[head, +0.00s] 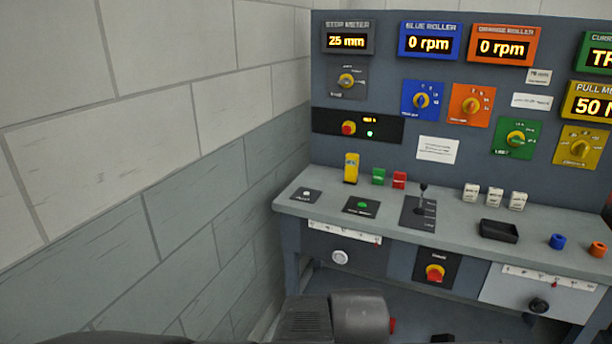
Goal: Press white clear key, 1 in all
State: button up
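A small white key (306,193) sits on a dark plate at the left end of the console's desk top. The lettering on its plate is too small to read, so I cannot confirm that it says clear. Nothing covers or touches the key. A dark part of my own arm shows at the bottom of the head view, in front of and below the desk. The fingers of my gripper are not in view.
The grey desk (460,222) also carries a green button (362,205), a yellow block (351,168), a lever (423,198) and a black tray (498,231). A red emergency-style knob (435,272) is on the front. A block wall (180,180) closes the left side.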

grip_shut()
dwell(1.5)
